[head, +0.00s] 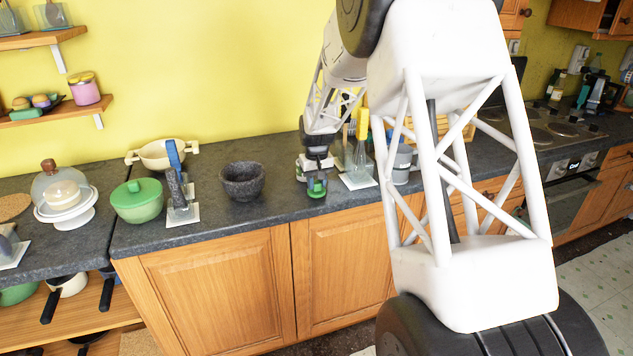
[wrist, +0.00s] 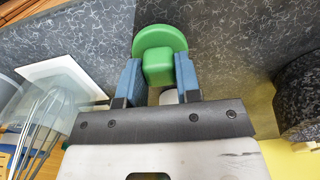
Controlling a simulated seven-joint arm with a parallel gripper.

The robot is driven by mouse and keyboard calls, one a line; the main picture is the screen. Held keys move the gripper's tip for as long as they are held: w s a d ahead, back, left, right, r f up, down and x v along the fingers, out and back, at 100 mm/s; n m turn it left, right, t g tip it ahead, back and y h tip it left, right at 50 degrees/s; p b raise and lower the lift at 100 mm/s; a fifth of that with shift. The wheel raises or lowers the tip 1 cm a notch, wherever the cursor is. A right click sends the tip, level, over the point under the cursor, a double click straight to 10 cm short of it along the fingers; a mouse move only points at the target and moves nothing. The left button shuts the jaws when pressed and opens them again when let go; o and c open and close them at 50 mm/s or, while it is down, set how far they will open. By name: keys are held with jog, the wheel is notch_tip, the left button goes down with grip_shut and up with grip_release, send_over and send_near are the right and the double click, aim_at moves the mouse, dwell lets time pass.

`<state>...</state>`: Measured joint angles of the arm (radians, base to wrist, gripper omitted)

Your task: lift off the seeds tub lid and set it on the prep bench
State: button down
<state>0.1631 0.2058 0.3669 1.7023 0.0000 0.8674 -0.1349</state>
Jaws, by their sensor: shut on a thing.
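The seeds tub lid appears to be the green round lid (wrist: 174,37) with a raised block grip (wrist: 158,68) in the wrist view. My gripper (wrist: 159,85) is shut on this grip, one blue-padded finger on either side. A small pale patch shows between the fingers; I cannot tell whether it is the tub. In the head view my gripper (head: 317,180) is low at the front of the dark prep bench (head: 270,212), with the green lid (head: 317,191) at its fingertips. I cannot tell whether the lid touches anything beneath it.
A dark stone mortar (head: 242,182) stands left of my gripper. A whisk (wrist: 42,125) and a white plate (wrist: 62,78) are close on the other side. A green lidded pot (head: 137,202) stands farther left. Bare bench lies between mortar and gripper.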

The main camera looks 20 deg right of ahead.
jog(key=shift+f, duration=0.35)
dwell(0.6)
jog(key=c, duration=0.7)
grip_release()
jog(key=shift+c, duration=0.2)
jog(key=shift+r, duration=0.3)
jog(key=shift+r, duration=0.7)
jog(key=shift+r, duration=0.35)
jog(key=shift+r, duration=1.4)
jog(key=shift+r, duration=0.35)
